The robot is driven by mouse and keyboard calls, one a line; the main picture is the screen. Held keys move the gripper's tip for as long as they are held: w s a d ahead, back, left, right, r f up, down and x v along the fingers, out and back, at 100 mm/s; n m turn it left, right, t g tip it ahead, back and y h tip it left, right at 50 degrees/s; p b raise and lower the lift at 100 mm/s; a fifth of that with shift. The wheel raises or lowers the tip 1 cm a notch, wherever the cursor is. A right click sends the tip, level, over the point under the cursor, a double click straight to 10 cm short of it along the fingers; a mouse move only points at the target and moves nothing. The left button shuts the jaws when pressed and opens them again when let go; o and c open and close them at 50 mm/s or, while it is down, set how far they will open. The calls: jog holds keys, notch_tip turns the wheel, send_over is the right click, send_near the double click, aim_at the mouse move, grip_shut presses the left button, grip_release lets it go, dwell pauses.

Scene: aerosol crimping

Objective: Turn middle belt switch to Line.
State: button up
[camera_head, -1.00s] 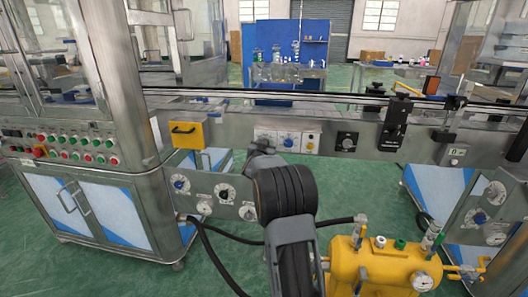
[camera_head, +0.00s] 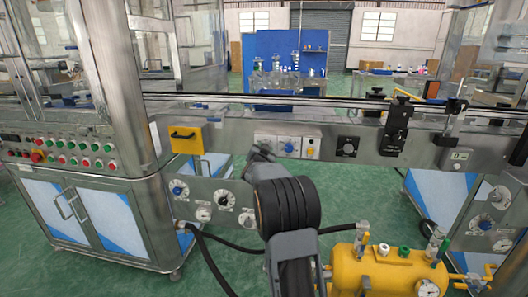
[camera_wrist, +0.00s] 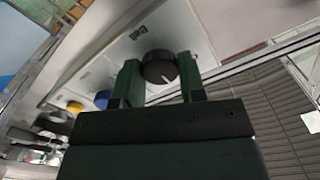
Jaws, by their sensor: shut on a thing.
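A black round knob (camera_wrist: 158,68) with a white pointer line sits on a pale panel (camera_wrist: 185,38) in the wrist view. The two dark green fingers of my gripper (camera_wrist: 160,80) are on either side of it, shut on it. Small lettering beside the knob is too blurred to read. In the head view my gripper (camera_head: 262,152) is at the left part of the white switch panel (camera_head: 266,138) on the conveyor's front, and my arm hides the knob.
A yellow box (camera_head: 187,138) is on the conveyor front at the left. Gauges and a black hose (camera_head: 210,256) are below. A yellow tank (camera_head: 385,272) stands at the front right.

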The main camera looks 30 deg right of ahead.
jog(key=o, duration=0.9)
jog(key=p+v, duration=0.1)
jog(key=v, duration=1.2)
jog(key=shift+s+a+r, duration=0.1)
jog(key=shift+s+a, duration=0.2)
jog(key=s+a+r+n+g+y+p, duration=0.1)
jog(key=s+a+r+n+y+p, duration=0.1)
jog(key=a+r+n+y+p, duration=0.35)
jog(key=s+a+r+n+y+p, duration=0.3)
jog(key=a+r+y+p, duration=0.3)
jog(key=a+p, duration=0.35)
jog(key=s+a+r+n+g+p, duration=0.1)
jog(key=s+a+r+g+p, duration=0.1)
jog(key=s, duration=0.4)
jog(key=s+a+r+n+g+y+p, duration=0.1)
jog(key=s+a+n+g+p, duration=0.1)
jog(key=s+p, duration=0.3)
jog(key=s+a+r+n+g+p, duration=0.2)
jog(key=s+a+g+p, duration=0.1)
jog(key=s, duration=0.4)
jog(key=shift+s+r+n+g+p, duration=0.3)
jog(key=shift+s+g+p, duration=0.1)
jog(key=shift+g, duration=0.2)
